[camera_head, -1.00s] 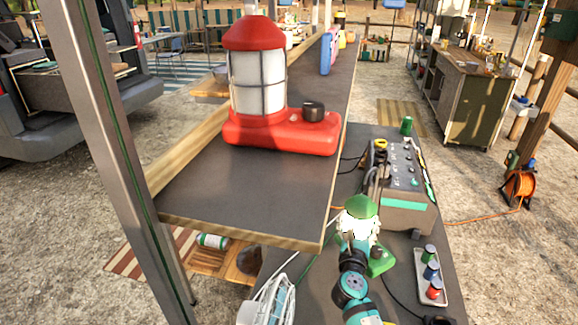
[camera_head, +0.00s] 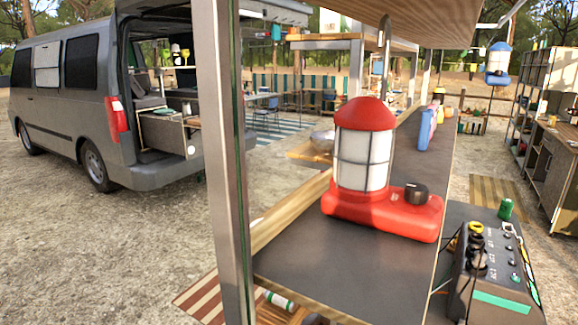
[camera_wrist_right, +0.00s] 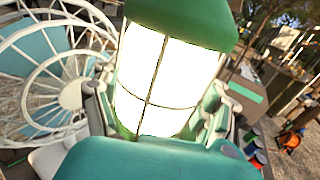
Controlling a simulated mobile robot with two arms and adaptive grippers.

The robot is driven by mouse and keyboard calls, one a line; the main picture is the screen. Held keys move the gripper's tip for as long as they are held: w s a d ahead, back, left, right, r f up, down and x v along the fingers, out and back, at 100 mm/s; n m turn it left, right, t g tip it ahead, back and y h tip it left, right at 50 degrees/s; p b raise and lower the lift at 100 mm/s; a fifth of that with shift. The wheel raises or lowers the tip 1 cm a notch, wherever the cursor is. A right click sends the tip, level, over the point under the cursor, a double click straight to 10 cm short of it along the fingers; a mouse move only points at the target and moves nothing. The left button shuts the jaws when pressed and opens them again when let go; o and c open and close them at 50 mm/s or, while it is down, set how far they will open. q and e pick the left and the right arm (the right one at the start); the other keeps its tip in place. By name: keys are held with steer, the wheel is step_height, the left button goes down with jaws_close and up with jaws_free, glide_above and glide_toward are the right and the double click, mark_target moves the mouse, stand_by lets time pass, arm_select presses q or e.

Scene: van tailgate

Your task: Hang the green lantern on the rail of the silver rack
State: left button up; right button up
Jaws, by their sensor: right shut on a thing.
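The green lantern (camera_wrist_right: 165,75) fills the middle of the right wrist view, with a green cap, a bright glowing globe with dark wires and a green base. My right gripper (camera_wrist_right: 156,108) is shut on it, a finger on each side of the globe. The lantern and both grippers are outside the head view. A silver post (camera_head: 222,150) of a rack stands upright at the front. I cannot tell which part is the rail.
A red lantern (camera_head: 365,150) stands on a dark shelf (camera_head: 340,265). A wooden upper shelf (camera_head: 450,15) overhangs it. A control box (camera_head: 495,265) is at lower right. A blue lantern (camera_head: 497,65) hangs farther back. In the wrist view, a white wire-caged fan (camera_wrist_right: 60,75) is close by on the left.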

steer(key=shift+s+a+r, duration=0.1)
steer(key=shift+s+r, duration=0.05)
steer(key=w+d+f+m+g+h, duration=0.1)
steer(key=w+d+f+m+h, duration=0.1)
steer(key=w+d, duration=0.4)
steer(key=w+d+f+m+g+h, duration=0.1)
steer(key=w+d+h, duration=0.3)
steer(key=w, duration=0.5)
steer(key=w+d+f+m+g+h, duration=0.1)
steer(key=w+d+f+m+h, duration=0.2)
steer(key=w+d, duration=0.5)
steer(key=shift+w+d+m+h, duration=0.25)
steer(key=shift+w+m+h, duration=0.05)
steer(key=shift+h, duration=0.1)
steer(key=shift+f+b, duration=1.45)
steer(key=shift+f, duration=3.45)
